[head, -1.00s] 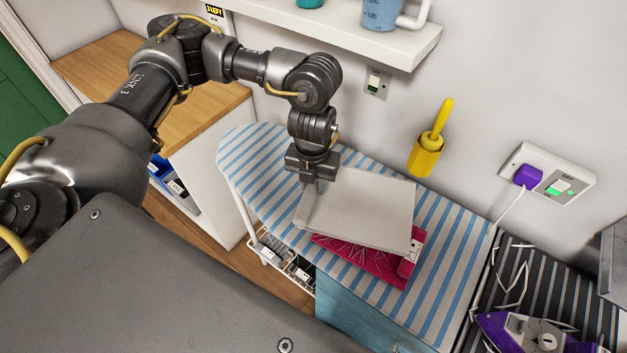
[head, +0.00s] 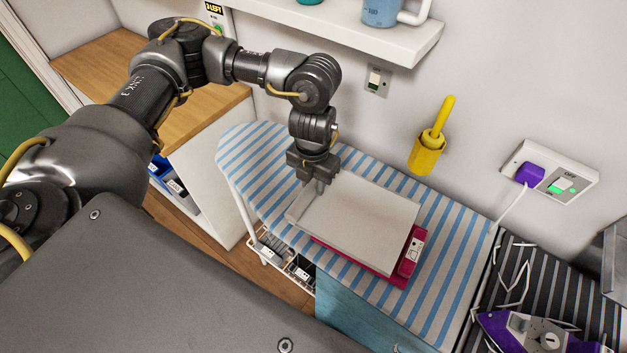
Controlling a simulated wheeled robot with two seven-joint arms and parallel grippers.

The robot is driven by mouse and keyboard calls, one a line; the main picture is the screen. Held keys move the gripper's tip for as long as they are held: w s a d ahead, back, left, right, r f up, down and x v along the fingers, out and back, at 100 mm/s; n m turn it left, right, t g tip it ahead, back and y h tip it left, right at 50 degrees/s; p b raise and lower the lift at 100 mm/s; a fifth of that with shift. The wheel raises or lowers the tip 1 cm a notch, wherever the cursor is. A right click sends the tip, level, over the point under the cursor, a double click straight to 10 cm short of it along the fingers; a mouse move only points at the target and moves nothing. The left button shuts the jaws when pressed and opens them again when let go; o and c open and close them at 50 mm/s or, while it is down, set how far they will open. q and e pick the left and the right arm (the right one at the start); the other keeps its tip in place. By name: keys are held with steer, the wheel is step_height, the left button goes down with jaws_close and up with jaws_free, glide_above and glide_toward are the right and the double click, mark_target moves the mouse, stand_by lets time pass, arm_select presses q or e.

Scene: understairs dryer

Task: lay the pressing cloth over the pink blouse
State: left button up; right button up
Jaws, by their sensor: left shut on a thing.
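The pressing cloth (head: 362,222) is an off-white flat sheet on the striped ironing board, with its left edge turned up. It lies over most of the pink blouse (head: 404,268). Only the blouse's right end and a thin strip along its front edge show. My left gripper (head: 317,183) is shut on the cloth at its back left part, low over the board. The fingertips are partly hidden behind the turned-up edge. My right gripper is not in view.
The ironing board (head: 255,160) has bare room left of the cloth and at its right end. A purple iron (head: 530,332) stands on a dark striped surface at the lower right. A yellow holder (head: 426,155) is on the wall, and a white shelf (head: 340,32) hangs above.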

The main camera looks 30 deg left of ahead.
arm_select(q)
steer(key=shift+f+b, duration=1.8)
steer(key=shift+f, duration=0.95)
steer(key=o, duration=1)
steer(key=shift+o, duration=0.2)
steer(key=shift+r, duration=0.1)
step_height(320, 180, up, 11)
steer(key=shift+f, duration=0.15)
